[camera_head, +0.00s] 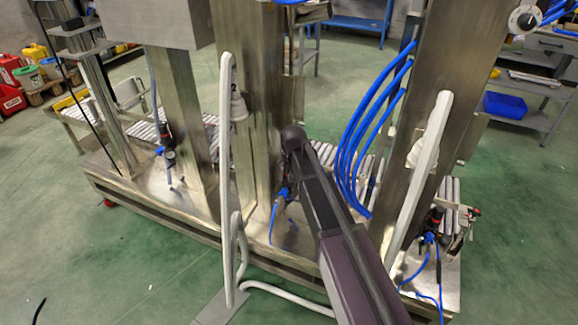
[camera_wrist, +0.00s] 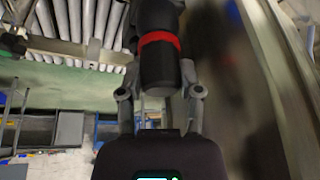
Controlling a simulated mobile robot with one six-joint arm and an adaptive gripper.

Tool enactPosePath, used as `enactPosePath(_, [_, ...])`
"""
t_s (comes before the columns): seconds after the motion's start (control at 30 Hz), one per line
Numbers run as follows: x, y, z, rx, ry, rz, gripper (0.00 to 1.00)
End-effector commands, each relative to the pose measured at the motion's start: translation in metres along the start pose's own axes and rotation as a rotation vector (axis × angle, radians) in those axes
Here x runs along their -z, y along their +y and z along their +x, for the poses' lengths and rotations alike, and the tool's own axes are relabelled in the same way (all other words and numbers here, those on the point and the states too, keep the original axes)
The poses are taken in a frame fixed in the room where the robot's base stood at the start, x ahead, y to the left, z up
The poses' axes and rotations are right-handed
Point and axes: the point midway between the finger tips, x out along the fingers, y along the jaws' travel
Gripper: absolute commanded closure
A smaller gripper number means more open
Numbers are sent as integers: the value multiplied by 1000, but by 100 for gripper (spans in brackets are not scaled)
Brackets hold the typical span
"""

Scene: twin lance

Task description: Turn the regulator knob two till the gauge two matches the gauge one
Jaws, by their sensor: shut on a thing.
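My gripper (camera_wrist: 158,74) is shut on a black regulator knob with a red band (camera_wrist: 157,58), one finger on each side of it in the wrist view. In the head view my arm reaches to the middle column and hides the gripper and most of the regulator there; only some blue fittings (camera_head: 283,192) show beside the arm. Another regulator with a small round gauge (camera_head: 169,156) is on the left column. A third regulator (camera_head: 434,218) with blue fittings is at the right column. No gauge reading is legible, and I cannot tell which gauge is one or two.
Steel columns (camera_head: 262,100) stand on a steel machine base close around my arm. White bent tubes (camera_head: 228,170) rise in front, and blue hoses (camera_head: 352,150) loop right of my arm. A roller conveyor (camera_wrist: 85,25) runs behind. Green floor lies open in front.

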Motion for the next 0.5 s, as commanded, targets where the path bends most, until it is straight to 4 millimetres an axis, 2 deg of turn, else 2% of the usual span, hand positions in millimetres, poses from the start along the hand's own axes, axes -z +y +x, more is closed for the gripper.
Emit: enactPosePath(0.5, [1, 0, 0, -151, 15, 362, 100])
